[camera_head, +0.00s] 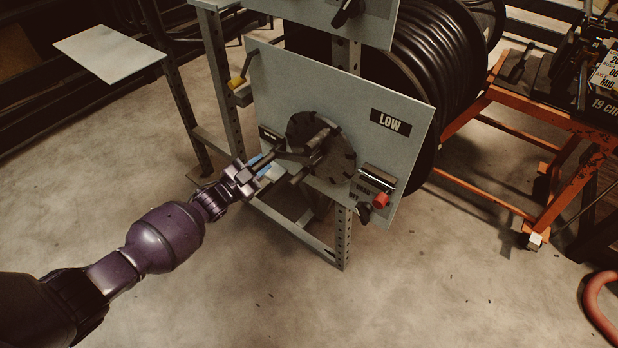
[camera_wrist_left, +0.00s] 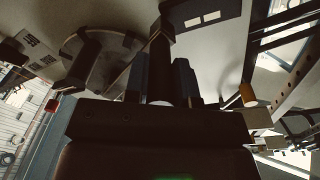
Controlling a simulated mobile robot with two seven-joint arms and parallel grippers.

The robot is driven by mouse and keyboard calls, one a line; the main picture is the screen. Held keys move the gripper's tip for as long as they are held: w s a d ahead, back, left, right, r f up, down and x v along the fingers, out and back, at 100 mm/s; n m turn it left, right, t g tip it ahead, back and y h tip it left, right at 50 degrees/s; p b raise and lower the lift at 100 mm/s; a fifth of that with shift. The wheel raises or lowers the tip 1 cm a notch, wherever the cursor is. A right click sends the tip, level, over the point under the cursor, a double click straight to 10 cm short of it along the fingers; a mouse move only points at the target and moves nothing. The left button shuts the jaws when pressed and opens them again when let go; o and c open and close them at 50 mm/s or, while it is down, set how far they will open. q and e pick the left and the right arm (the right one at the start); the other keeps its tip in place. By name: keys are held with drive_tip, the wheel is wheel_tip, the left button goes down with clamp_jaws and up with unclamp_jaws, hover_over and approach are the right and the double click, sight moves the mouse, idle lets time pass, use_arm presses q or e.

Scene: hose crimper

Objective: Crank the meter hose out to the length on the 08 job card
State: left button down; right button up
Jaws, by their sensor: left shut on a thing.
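The crank is on a grey panel (camera_head: 400,158) marked LOW, on a dark round hub disc (camera_head: 336,165) with notches round its rim. The hub disc also shows in the left wrist view (camera_wrist_left: 88,65). My left gripper (camera_head: 270,164) is at the left of the disc, shut on the crank handle (camera_wrist_left: 160,55), which runs between its fingers in the left wrist view. The large reel (camera_head: 425,60) behind the panel carries black hose in several turns. A white card (camera_head: 609,68) at the right edge shows 08 and MID; its other lines are cut off. My right gripper is not in view.
A red knob (camera_head: 381,200) and a black knob (camera_head: 364,213) stick out at the panel's lower right. A yellow handle (camera_head: 237,83) is at its upper left. An orange bench (camera_head: 480,103) stands right. The floor in front is mostly clear.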

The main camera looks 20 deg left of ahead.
use_arm(q)
drive_tip(key=shift+w+a+r, duration=0.2)
drive_tip(key=shift+r, duration=0.25)
drive_tip(key=c, duration=1.2)
unclamp_jaws()
drive_tip(key=shift+f, duration=0.1)
drive_tip(key=o, duration=0.3)
drive_tip(key=shift+f, duration=0.1)
drive_tip(key=shift+o, duration=0.2)
drive_tip(key=shift+s+d+f, duration=0.1)
drive_tip(key=shift+f, duration=0.05)
drive_tip(key=shift+s+a, duration=0.25)
drive_tip(key=shift+s, duration=0.25)
drive_tip(key=p+v, duration=0.2)
drive_tip(key=v, duration=0.7)
drive_tip(key=shift+s, duration=0.3)
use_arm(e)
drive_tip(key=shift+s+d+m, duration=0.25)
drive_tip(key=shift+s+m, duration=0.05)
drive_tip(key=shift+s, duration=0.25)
use_arm(q)
drive_tip(key=shift+a, duration=0.15)
